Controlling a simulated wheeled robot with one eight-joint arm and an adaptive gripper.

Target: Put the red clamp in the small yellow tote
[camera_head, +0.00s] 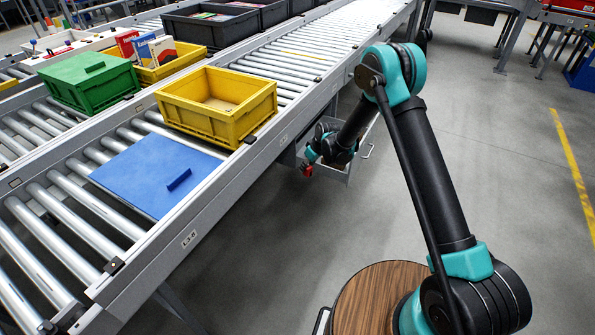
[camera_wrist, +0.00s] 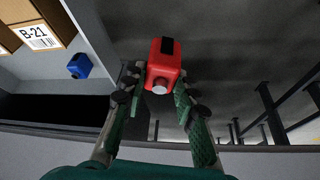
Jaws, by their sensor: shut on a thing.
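The red clamp (camera_wrist: 165,62) is a red block with a dark top patch and a grey round end. My gripper (camera_wrist: 160,82) is shut on it, with a finger on each side. In the head view the clamp shows as a small red spot (camera_head: 307,170) at my gripper (camera_head: 310,161), low beside the conveyor's right side, by an open drawer (camera_head: 337,172). The small yellow tote (camera_head: 196,121) stands open on the rollers, up and left of my gripper.
A blue panel with a handle (camera_head: 150,165) lies on the rollers before the tote. A green bin (camera_head: 88,85) and another yellow tote with boxes (camera_head: 190,62) stand behind. A blue block (camera_wrist: 80,66) and labelled cartons (camera_wrist: 38,38) show in the wrist view.

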